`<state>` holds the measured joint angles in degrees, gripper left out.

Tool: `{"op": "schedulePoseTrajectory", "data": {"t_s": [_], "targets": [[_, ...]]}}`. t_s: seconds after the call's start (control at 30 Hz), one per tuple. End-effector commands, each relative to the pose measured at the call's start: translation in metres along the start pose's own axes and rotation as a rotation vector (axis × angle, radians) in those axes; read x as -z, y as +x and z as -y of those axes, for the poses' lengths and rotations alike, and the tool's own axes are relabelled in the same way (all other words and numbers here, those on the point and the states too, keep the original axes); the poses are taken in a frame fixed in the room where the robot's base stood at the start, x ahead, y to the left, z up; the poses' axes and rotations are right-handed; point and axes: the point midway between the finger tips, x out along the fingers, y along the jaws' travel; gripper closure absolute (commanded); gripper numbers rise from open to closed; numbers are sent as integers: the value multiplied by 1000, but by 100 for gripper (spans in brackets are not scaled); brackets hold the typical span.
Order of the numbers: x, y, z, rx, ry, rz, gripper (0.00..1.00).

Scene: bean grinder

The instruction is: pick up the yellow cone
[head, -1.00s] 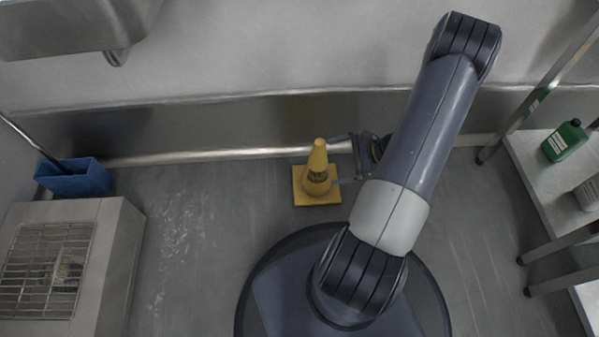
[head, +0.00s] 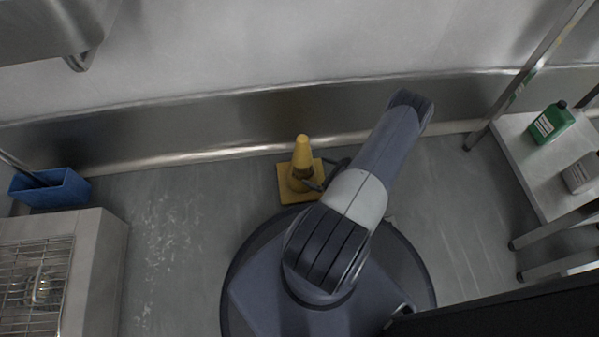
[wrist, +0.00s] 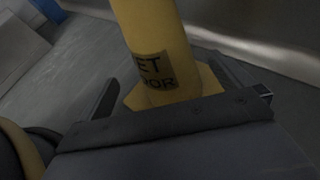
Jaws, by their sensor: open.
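The yellow cone (head: 302,156) stands upright on its square base on the floor, close to the back wall. In the wrist view the cone (wrist: 158,45) rises in front of my gripper (wrist: 165,92), with dark lettering on its side. My gripper is open, with one finger to each side of the cone's lower part. I cannot tell whether the fingers touch it. In the head view my gripper (head: 325,176) shows only partly beside the cone's right side, the rest hidden by my arm.
A blue bin (head: 52,188) stands at the left, behind a metal box with a wire grille (head: 35,275). A metal shelf (head: 530,170) with a green bottle (head: 552,122) stands at the right. The floor (head: 170,240) left of the cone is clear.

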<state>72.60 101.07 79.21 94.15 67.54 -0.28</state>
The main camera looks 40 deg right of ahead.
Motion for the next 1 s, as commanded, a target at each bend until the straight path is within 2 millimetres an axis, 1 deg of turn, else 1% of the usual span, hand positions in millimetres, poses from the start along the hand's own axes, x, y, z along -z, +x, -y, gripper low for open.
{"op": "schedulePoseTrajectory", "data": {"t_s": [0.03,0.1,0.2,0.37,0.6,0.7,0.8,1.0], "targets": [[2,10,-1,-4,-2,0,0],[2,19,-1,-3,-1,0,0],[1,27,0,-2,-1,0,0],[0,36,0,-3,-2,0,0],[-1,69,1,-5,-4,0,0],[-2,79,1,-4,-3,0,0],[-3,83,2,-2,-2,0,0],[-4,83,2,-1,-1,0,0]]}}
